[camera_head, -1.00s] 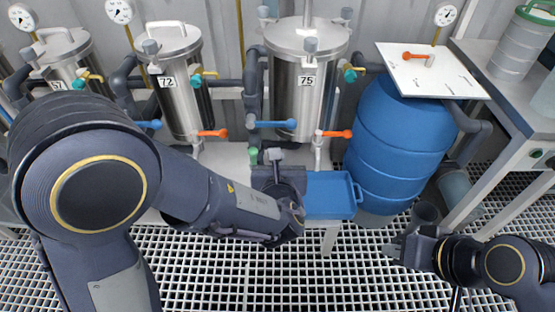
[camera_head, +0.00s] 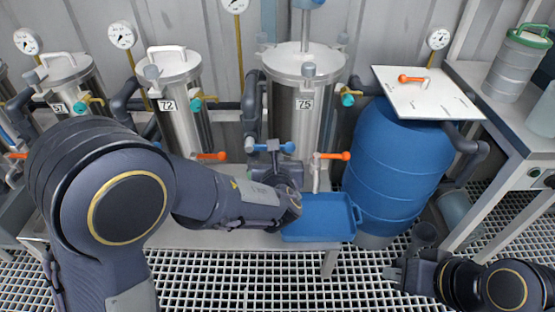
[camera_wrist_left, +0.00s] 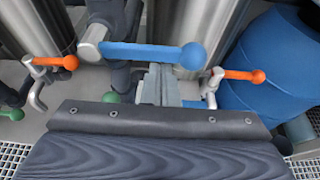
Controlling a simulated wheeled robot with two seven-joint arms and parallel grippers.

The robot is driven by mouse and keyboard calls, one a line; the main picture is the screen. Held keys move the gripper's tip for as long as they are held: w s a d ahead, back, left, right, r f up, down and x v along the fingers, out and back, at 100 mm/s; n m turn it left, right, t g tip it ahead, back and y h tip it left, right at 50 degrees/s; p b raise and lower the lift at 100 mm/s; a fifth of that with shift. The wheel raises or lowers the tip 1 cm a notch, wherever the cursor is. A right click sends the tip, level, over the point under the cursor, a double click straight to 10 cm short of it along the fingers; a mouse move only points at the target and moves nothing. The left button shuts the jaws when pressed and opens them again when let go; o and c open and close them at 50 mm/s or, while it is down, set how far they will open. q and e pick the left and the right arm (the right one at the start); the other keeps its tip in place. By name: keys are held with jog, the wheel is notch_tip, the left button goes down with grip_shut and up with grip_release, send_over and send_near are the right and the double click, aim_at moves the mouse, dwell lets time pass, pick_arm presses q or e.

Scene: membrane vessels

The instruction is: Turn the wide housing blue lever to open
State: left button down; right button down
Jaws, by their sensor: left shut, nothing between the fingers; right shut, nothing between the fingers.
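The wide housing (camera_head: 302,110) is the large steel vessel labelled 75, at the middle of the head view. Its blue lever (camera_head: 286,148) lies about horizontal below and left of the housing, with its ball end to the right. In the left wrist view the blue lever (camera_wrist_left: 140,53) spans from a grey hub on the left to the ball on the right. My left gripper (camera_head: 273,147) is shut and empty at the lever, overlapping it in the picture; its fingers (camera_wrist_left: 160,80) show just below the bar. Contact cannot be told. My right gripper (camera_head: 392,273) is shut, low at the right.
An orange lever (camera_head: 333,156) stands right of the housing's blue lever. A blue tray (camera_head: 318,222) lies on the bench below, and a blue barrel (camera_head: 395,165) with a white lid stands to the right. Narrower vessels (camera_head: 182,105) stand to the left. Grating covers the floor.

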pick_arm(q)
jog(key=shift+r+n+b, duration=0.2)
jog(key=shift+n+b, duration=0.1)
jog(key=shift+b, duration=0.3)
jog(key=shift+r, duration=0.1)
jog(key=a+r+n+t+h+b, duration=0.1)
jog(key=a+r+n+h+b, duration=0.3)
jog(key=b, duration=1)
jog(key=shift+a+r+n+b, duration=0.35)
jog(key=shift+a+r+n, duration=0.4)
jog(key=shift+r+n, duration=1.05)
jog(key=shift+a+r, duration=0.15)
